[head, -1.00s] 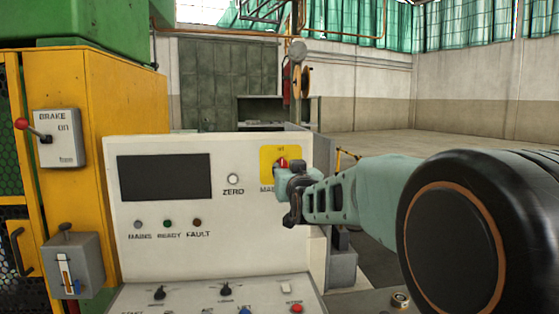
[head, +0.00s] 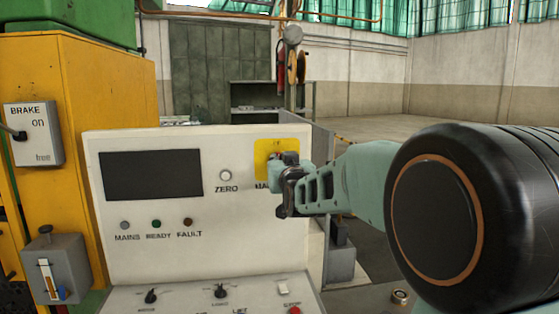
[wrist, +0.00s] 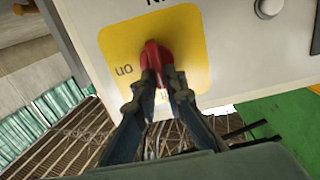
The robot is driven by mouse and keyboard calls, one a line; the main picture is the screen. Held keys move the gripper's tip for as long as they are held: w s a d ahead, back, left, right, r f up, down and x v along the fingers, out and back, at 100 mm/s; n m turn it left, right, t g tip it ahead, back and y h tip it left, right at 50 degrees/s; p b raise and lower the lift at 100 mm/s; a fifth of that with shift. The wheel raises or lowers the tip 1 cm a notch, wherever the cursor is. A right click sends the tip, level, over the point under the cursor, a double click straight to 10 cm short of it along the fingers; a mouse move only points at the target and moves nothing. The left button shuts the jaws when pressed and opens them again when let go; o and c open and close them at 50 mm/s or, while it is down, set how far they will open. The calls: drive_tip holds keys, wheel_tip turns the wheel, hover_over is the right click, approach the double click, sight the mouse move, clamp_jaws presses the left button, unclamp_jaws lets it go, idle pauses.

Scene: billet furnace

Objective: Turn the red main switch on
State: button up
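The red main switch (wrist: 153,57) sits on a yellow plate (wrist: 185,30) on the white control panel. Its handle points down towards the partly hidden "off" mark in the wrist view, where the "on" mark is at the left. My gripper (wrist: 158,78) has one finger on each side of the handle. Its tips are close together and appear to touch the handle.
The white panel (head: 150,245) carries a dark screen (head: 152,175), a zero button (head: 225,175), lamps and several knobs. A yellow cabinet (head: 95,110) with a brake box (head: 35,135) stands at the left. Open floor (head: 380,127) lies behind at the right.

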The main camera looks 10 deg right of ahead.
clamp_jaws()
drive_tip(key=shift+b, duration=0.45)
drive_tip(key=shift+d+f+m+b, duration=0.25)
drive_tip(key=shift+m+b, duration=1.45)
drive_tip(key=shift+m, duration=1.25)
drive_tip(key=shift+d+f+m+b, duration=0.25)
drive_tip(key=shift+m+b, duration=1.45)
drive_tip(key=shift+m, duration=1.3)
drive_tip(key=shift+d+f+m+b, duration=0.2)
drive_tip(key=shift+m+b, duration=1.5)
drive_tip(key=shift+m, duration=1.25)
drive_tip(key=o, duration=0.6)
unclamp_jaws()
